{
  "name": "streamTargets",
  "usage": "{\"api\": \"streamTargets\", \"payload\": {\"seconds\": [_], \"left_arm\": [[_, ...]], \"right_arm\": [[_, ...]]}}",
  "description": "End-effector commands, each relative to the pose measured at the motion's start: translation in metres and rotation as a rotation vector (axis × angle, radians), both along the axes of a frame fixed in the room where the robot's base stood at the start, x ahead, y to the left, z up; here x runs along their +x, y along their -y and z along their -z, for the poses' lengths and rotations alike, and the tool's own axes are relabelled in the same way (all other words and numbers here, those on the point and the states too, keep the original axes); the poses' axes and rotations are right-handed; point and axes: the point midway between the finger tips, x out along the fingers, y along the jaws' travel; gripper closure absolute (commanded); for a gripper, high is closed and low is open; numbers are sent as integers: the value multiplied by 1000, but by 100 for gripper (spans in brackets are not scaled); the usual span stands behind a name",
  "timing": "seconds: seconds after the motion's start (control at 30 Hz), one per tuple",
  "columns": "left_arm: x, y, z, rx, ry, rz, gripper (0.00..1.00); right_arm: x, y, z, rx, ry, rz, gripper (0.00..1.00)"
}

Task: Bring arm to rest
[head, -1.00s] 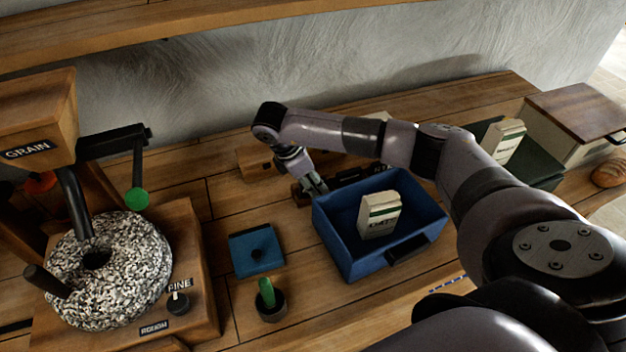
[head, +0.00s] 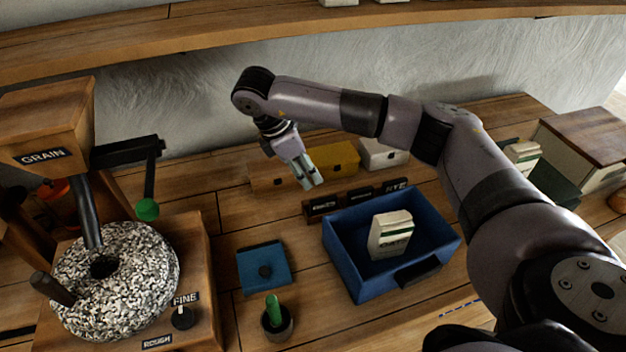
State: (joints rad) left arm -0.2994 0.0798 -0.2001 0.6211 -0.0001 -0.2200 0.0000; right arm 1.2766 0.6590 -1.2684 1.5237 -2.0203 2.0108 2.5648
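My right arm reaches in from the right across the bench. Its gripper (head: 311,184) points down above the bench, just behind the left back corner of the blue bin. The fingers lie close together and look shut, with nothing seen between them. My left gripper is not in view. The blue bin (head: 350,276) stands on the bench and holds a white and green packet (head: 390,236), upright and slightly tilted. The gripper is apart from both.
A stone mill (head: 118,285) with a grain hopper (head: 45,125) stands at left. A blue square lid (head: 262,264) and a dark cup (head: 277,322) with a green-handled item sit in front. Small yellow (head: 330,160) and white boxes (head: 383,154) stand behind. A shelf (head: 300,32) runs above.

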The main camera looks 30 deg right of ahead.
Motion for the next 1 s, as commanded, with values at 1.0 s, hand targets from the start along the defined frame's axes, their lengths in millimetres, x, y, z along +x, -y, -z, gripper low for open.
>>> {"api": "streamTargets", "payload": {"seconds": [1.0], "left_arm": [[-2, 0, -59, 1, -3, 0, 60]], "right_arm": [[0, -3, -65, -1, -1, 1, 68]]}}
